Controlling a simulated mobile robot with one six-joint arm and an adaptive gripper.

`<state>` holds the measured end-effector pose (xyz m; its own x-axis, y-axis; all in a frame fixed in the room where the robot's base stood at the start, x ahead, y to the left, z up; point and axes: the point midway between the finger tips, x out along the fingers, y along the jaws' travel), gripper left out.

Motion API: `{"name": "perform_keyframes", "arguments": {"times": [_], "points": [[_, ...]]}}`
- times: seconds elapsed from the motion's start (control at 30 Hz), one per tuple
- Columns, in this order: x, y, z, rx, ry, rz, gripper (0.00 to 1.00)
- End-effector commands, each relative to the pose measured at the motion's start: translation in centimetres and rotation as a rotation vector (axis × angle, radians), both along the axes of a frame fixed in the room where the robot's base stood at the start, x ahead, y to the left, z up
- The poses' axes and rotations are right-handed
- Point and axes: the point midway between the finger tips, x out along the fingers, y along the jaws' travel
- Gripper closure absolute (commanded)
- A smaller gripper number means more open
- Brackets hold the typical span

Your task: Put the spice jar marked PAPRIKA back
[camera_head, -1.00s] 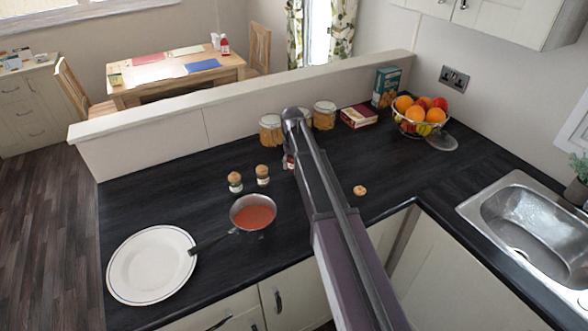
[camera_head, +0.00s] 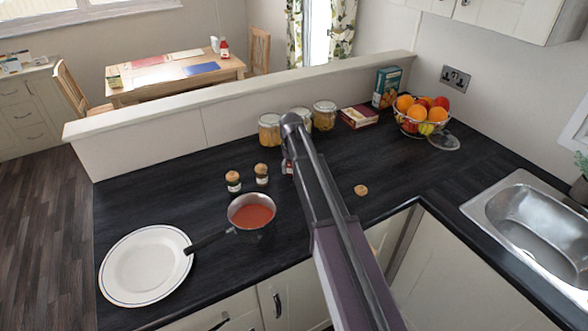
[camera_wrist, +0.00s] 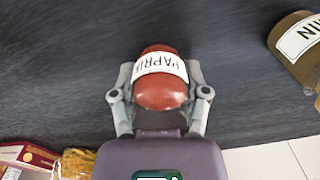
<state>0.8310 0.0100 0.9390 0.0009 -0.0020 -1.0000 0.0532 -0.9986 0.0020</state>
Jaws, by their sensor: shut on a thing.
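The red-brown spice jar with a white label reading PAPRIKA, upside down in the picture (camera_wrist: 161,92), is between the fingers of my gripper (camera_wrist: 160,80) in the wrist view. The gripper is shut on it, one finger on each side. In the head view my arm covers most of the gripper and jar; only a small red and white bit (camera_head: 287,167) shows beside the arm. Whether the jar touches the counter is unclear. Two cork-topped spice jars (camera_head: 233,182) (camera_head: 262,174) stand left of my arm. A jar with a label ending in MIN (camera_wrist: 297,45) shows in the wrist view.
A saucepan of red sauce (camera_head: 252,213) and a white plate (camera_head: 146,266) are on the dark counter. Glass jars (camera_head: 269,129), boxes (camera_head: 360,116) and a fruit bowl (camera_head: 420,123) stand near the back wall. A small cork-coloured round piece (camera_head: 361,190) lies right of my arm.

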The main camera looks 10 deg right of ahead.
Motion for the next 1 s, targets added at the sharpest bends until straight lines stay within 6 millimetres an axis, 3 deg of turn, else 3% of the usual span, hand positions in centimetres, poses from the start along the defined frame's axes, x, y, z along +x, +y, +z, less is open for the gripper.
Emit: {"name": "perform_keyframes", "arguments": {"times": [0.17,0.2,0.3,1.0], "points": [[0.00,0.02,-0.37,0.000,0.000,0.000,0.90],[0.00,0.03,-0.38,0.000,0.000,0.000,0.37],[0.00,0.03,-0.28,0.000,0.000,0.000,0.07],[0.00,0.05,0.46,0.000,0.000,0.001,0.06]]}}
